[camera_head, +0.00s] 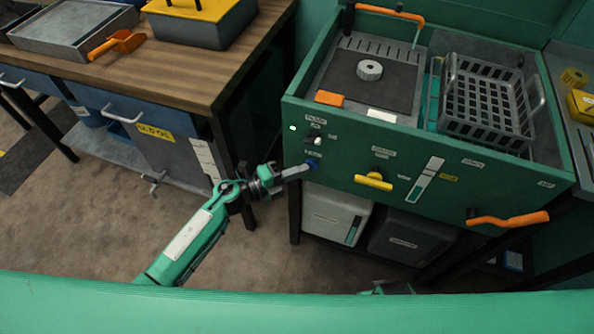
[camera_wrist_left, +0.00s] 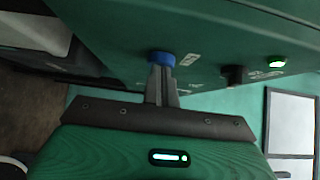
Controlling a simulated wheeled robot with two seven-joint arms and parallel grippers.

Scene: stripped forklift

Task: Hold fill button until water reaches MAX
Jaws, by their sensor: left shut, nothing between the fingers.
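A blue button (camera_head: 312,164) is on the left end of the green machine's front panel. It also shows in the left wrist view (camera_wrist_left: 161,58). My left gripper (camera_head: 306,168) is shut and empty, with its fingertips at the button; they appear to touch it in the left wrist view (camera_wrist_left: 162,72). How far the button is pressed in cannot be told. A slanted level gauge (camera_head: 427,181) on the panel is teal in its lower part and pale above. My right gripper is not identifiable.
The panel also has a black knob (camera_wrist_left: 233,75), a lit green lamp (camera_wrist_left: 277,61), a yellow handle (camera_head: 374,181) and an orange lever (camera_head: 508,220). A basket (camera_head: 487,104) sits in the machine's top. A wooden workbench (camera_head: 190,72) stands at left, with bare floor between.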

